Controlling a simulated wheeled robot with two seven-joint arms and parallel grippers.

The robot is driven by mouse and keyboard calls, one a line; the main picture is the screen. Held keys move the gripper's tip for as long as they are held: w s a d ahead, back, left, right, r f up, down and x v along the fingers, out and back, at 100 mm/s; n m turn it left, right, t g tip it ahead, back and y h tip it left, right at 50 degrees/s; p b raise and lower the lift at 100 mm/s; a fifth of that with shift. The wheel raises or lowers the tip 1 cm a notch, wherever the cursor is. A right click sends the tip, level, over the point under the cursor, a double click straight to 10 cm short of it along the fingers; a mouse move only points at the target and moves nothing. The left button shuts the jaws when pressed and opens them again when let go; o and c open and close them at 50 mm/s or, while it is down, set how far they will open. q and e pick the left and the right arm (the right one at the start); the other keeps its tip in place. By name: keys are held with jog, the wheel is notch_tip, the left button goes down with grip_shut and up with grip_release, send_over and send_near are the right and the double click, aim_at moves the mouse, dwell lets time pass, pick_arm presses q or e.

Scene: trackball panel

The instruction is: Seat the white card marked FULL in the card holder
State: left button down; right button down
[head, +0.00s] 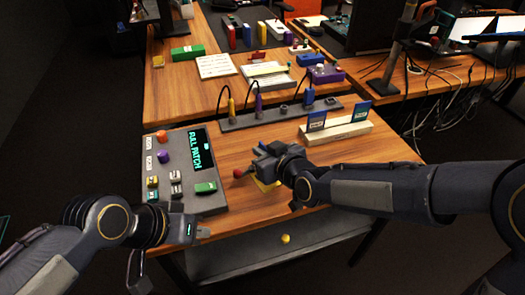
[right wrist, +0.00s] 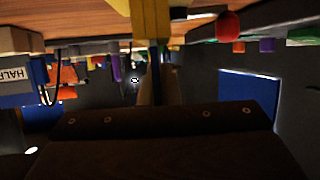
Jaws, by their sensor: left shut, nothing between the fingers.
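The pale card holder (head: 345,131) stands on the right rear of the near table. It holds upright blue cards with white labels, a left one (head: 316,121) and a right one (head: 361,113). In the right wrist view, a label reading HALF (right wrist: 16,87) shows at the left edge. I cannot make out a white card marked FULL. My right gripper (head: 262,170) is low over the table, in front of the holder. A yellow piece (head: 267,185) shows under it, also in the right wrist view (right wrist: 150,20); whether it is gripped is unclear. My left gripper (head: 203,233) is shut and empty near the front edge.
A red ball (head: 239,173) is beside my right gripper. A strip with cables (head: 270,115) runs behind. A yellow ball (head: 285,239) is on the grey shelf below.

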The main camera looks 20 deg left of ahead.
jog(key=c, duration=1.6)
grip_release()
jog(key=v, duration=0.7)
jog(key=shift+s+d+r+p, duration=0.2)
jog(key=shift+s+d+p, duration=0.05)
jog(key=shift+d+p, duration=0.1)
